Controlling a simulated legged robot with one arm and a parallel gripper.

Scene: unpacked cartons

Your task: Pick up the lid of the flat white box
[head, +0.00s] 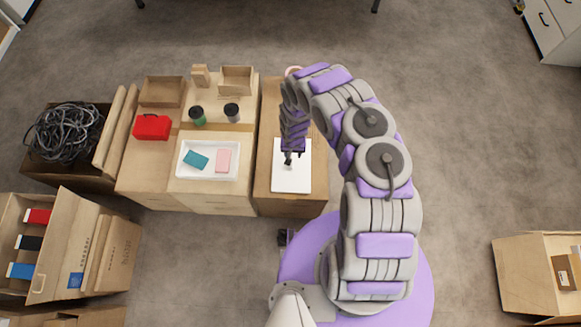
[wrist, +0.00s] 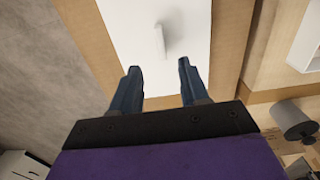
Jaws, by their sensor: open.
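A flat white lid (head: 291,181) lies on a wooden cabinet top, partly hidden by my gripper in the head view. In the wrist view the lid (wrist: 135,35) fills the upper middle, with a small upright white handle (wrist: 160,40) on it. My gripper (wrist: 157,70) is open and empty; its two dark fingers point toward the lid, with the handle lying beyond the gap between them. In the head view my gripper (head: 288,159) is over the lid. An open white tray-like box (head: 208,176) holding a teal item and a pink item stands to the left.
A red case (head: 152,127), two dark-lidded cups (head: 197,116) and small open cartons (head: 162,91) stand on the cabinets to the left. A carton of dark cables (head: 66,132) is farther left. Grey floor (head: 180,255) is clear in front of the cabinets.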

